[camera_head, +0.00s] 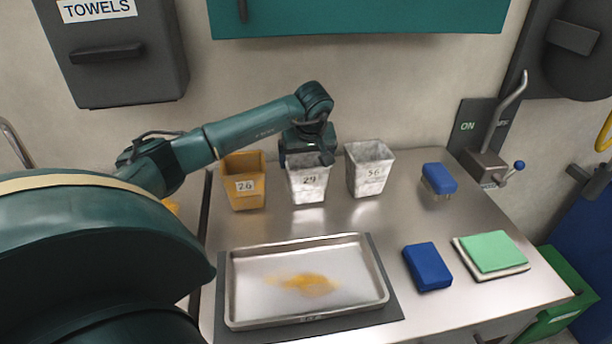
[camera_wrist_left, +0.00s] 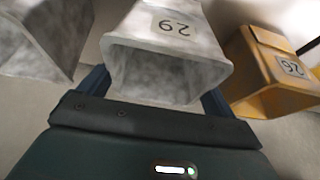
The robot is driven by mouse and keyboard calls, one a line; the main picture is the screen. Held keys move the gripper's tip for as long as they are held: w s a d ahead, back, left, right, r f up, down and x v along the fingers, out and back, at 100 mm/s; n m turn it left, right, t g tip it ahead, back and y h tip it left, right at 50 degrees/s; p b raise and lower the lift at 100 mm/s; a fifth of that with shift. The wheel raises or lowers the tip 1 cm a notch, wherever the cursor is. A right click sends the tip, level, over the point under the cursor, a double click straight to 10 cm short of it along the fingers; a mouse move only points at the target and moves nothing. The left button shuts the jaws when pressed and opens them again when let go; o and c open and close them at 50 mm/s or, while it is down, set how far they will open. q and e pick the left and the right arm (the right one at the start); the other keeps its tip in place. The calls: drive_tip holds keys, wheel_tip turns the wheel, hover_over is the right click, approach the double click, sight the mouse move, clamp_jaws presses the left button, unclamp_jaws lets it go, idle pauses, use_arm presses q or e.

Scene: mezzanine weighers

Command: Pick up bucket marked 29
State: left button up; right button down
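The bucket marked 29 (camera_head: 308,188) is mottled grey-white and stands upright on the steel counter, between two other buckets. My left gripper (camera_head: 308,157) is above and behind it, covering part of its rim. In the left wrist view the bucket marked 29 (camera_wrist_left: 165,52) shows upside down, its open mouth towards my palm. The left gripper's fingers (camera_wrist_left: 154,88) are spread wide, one on each side of it. The bucket hides part of the fingers, and firm contact cannot be seen. My right gripper is not in view.
A yellow bucket marked 26 (camera_head: 243,190) stands close on the left, a grey-white bucket marked 56 (camera_head: 369,175) close on the right. A metal tray (camera_head: 240,306) with yellow residue lies in front. Blue blocks (camera_head: 428,268) and a green pad (camera_head: 492,251) are at right.

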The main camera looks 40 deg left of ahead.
use_arm(q)
drive_tip(key=c, duration=1.2)
drive_tip(key=shift+o, duration=0.2)
drive_tip(key=shift+r, duration=0.1)
